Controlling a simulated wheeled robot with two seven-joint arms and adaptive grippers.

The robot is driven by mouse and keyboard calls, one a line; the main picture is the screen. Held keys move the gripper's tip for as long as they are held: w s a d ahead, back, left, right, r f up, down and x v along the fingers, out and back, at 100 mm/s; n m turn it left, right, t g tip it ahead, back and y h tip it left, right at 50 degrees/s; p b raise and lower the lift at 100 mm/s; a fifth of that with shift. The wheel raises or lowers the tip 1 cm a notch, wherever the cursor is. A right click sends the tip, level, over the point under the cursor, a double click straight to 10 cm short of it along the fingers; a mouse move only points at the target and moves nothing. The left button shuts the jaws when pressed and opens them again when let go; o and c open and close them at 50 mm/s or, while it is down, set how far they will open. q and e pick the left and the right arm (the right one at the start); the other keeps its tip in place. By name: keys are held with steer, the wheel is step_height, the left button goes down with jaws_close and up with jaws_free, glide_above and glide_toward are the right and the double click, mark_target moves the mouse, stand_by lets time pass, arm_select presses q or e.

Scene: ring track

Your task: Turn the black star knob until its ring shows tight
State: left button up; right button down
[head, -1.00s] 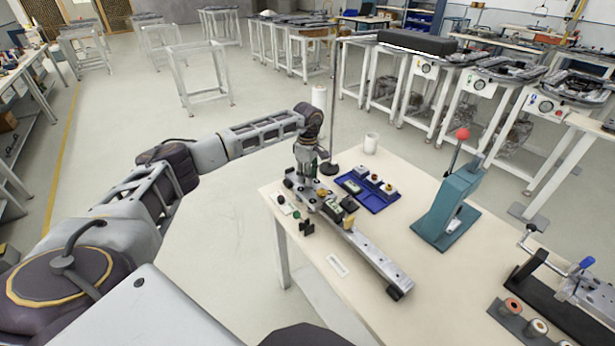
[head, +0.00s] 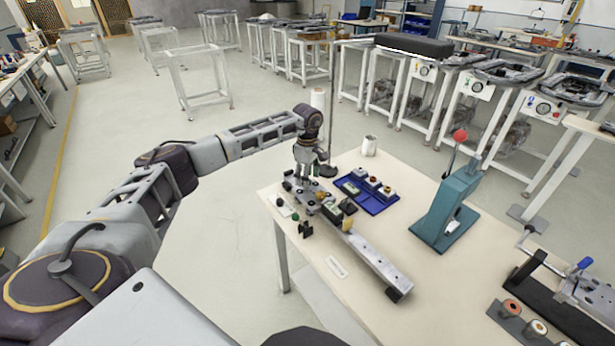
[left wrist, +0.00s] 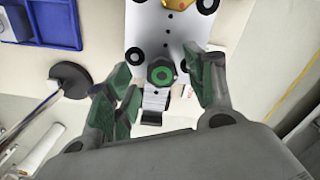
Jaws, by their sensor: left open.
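In the head view my left gripper (head: 306,176) points down over the far end of the long metal rail fixture (head: 375,262). The knob cannot be made out clearly there. My right gripper is not in view.
A blue tray (head: 377,207) with small parts lies beside the rail. A teal lever press (head: 450,205) stands to the right, and a white cup (head: 369,146) behind. A dark round stand base (left wrist: 70,79) is near the left finger. The table's front middle is mostly clear.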

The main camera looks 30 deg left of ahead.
arm_select(q)
steer(key=shift+a, duration=0.1)
step_height(320, 180, up, 12)
stand_by(0.8)
stand_by(0.5)
